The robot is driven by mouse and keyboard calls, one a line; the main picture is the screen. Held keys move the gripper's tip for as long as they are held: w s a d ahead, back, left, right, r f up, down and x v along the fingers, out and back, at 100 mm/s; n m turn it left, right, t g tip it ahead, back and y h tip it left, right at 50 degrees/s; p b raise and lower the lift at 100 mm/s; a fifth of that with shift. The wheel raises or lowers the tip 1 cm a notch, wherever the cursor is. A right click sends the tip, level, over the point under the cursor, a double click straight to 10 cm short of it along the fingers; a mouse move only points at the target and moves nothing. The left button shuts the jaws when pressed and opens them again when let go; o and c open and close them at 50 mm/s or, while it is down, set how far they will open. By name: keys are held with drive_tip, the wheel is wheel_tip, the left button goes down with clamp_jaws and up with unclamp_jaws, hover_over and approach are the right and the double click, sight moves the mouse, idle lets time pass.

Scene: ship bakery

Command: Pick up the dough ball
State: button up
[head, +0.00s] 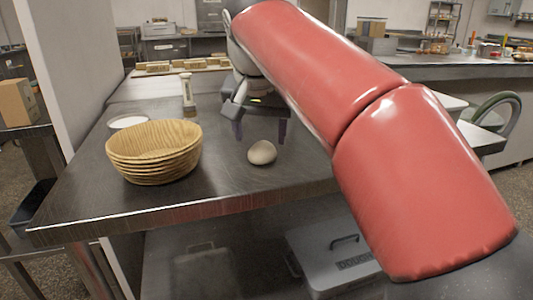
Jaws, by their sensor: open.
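The dough ball (262,153) is a small pale round lump resting on the dark metal table (225,190), near its front edge. My gripper (259,136) is just behind the ball, its two dark fingers pointing down toward the tabletop. The fingers are apart and nothing is between them. The ball looks free of the fingers, though its exact depth relative to them is hard to judge. My red-covered arm hides the right part of the table.
A stack of wooden proofing baskets (154,152) stands left of the ball. A white dish (127,122) and a small upright object (188,93) are behind it. Boards with wrapped blocks (180,66) lie farther back. A lidded grey box (335,262) sits below. The table's front left is clear.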

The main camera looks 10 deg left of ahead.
sight(262, 145)
drive_tip(key=x, duration=0.4)
drive_tip(key=shift+w+f+b, duration=0.2)
drive_tip(key=shift+f+b, duration=0.1)
drive_tip(key=shift+b, duration=0.05)
drive_tip(key=shift+d, duration=0.1)
drive_tip(key=c, duration=0.8)
drive_tip(key=shift+r, duration=0.1)
